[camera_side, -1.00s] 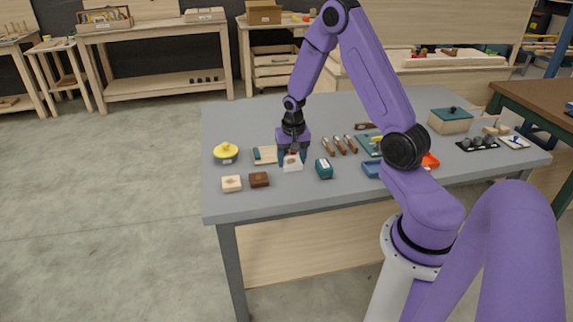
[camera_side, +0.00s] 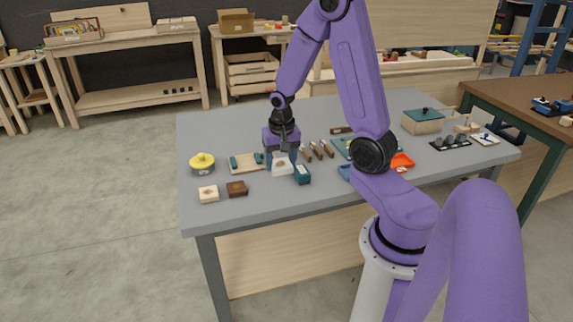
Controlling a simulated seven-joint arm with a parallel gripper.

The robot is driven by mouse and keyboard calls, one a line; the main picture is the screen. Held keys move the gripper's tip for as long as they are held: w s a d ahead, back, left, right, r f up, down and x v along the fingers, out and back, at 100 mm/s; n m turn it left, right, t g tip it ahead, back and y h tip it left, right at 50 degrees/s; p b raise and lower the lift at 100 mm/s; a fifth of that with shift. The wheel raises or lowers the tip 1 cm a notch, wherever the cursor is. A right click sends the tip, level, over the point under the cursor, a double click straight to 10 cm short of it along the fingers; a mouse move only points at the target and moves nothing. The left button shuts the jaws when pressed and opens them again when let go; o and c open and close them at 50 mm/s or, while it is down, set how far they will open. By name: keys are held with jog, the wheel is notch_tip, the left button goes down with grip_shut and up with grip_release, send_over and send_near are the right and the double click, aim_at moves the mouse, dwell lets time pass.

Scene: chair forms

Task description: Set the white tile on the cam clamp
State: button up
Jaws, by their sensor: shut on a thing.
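The white tile (camera_side: 281,170) is a small pale block with a darker mark. It is at the fingertips of my gripper (camera_side: 282,160), which points straight down and is shut on it. The tile appears low over the grey table; I cannot tell whether it touches anything below. A dark teal block with a pale label (camera_side: 303,175) stands close to its right. I cannot tell for certain which thing is the cam clamp.
A cream tile (camera_side: 208,194) and a brown tile (camera_side: 237,188) lie front left. A yellow-topped round pot (camera_side: 202,163) and a wooden board with teal pieces (camera_side: 241,164) are to the left. Wooden-handled tools (camera_side: 318,150) lie to the right. The front table strip is clear.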

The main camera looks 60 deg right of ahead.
jog(key=w+d+f, duration=0.3)
jog(key=w+d, duration=0.3)
jog(key=w, duration=0.5)
jog(key=w+d+f, duration=0.2)
jog(key=w+d, duration=0.5)
jog(key=w, duration=0.4)
jog(key=shift+s+a+f, duration=0.1)
jog(key=shift+s+f, duration=0.05)
jog(key=shift+f, duration=2.8)
jog(key=shift+f, duration=0.1)
jog(key=o, duration=1.4)
jog(key=shift+c, duration=0.2)
notch_tip(320, 180, up, 6)
